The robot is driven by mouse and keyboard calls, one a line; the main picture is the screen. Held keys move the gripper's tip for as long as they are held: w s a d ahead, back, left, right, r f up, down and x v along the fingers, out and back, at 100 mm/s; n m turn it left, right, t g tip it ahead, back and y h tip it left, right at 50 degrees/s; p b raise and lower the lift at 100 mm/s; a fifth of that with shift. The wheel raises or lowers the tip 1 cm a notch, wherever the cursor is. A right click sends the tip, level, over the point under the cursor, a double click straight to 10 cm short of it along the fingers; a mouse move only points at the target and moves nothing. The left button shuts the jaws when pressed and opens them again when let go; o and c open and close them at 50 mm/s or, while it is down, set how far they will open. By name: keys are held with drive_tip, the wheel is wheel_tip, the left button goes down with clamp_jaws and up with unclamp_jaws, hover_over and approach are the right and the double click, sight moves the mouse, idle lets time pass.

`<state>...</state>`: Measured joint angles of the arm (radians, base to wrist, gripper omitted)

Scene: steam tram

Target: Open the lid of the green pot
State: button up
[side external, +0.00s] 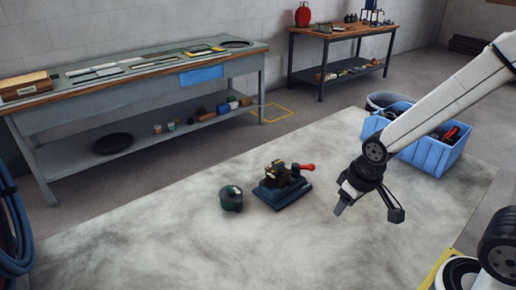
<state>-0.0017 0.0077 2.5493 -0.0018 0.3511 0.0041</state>
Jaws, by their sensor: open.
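The green pot (231,204) is a small dark green round pot standing on the grey work surface (130,245), left of the middle. Its dark lid (231,190) appears to sit on top; fine detail is too small to tell. My gripper (368,212) hangs above the surface to the right of the pot, well apart from it and pointing down. It is open, and I see nothing between its fingers.
A dark blue vise-like device (284,188) with a red-knobbed handle stands between the pot and my gripper. A blue crate (428,155) with tools is at the right, beside a round tub (385,101). The surface is clear left of and in front of the pot.

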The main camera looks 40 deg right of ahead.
drive_tip(key=w+a+t, duration=0.1)
drive_tip(key=w+a, duration=0.3)
drive_tip(key=w, duration=1.2)
approach(230, 188)
drive_tip(key=shift+s+f+t, duration=0.2)
drive_tip(key=shift+f+t, duration=0.2)
drive_tip(key=shift+f, duration=0.4)
drive_tip(key=shift+w, duration=0.1)
drive_tip(key=shift+f, duration=0.1)
drive_tip(key=shift+x, duration=3.85)
clamp_jaws()
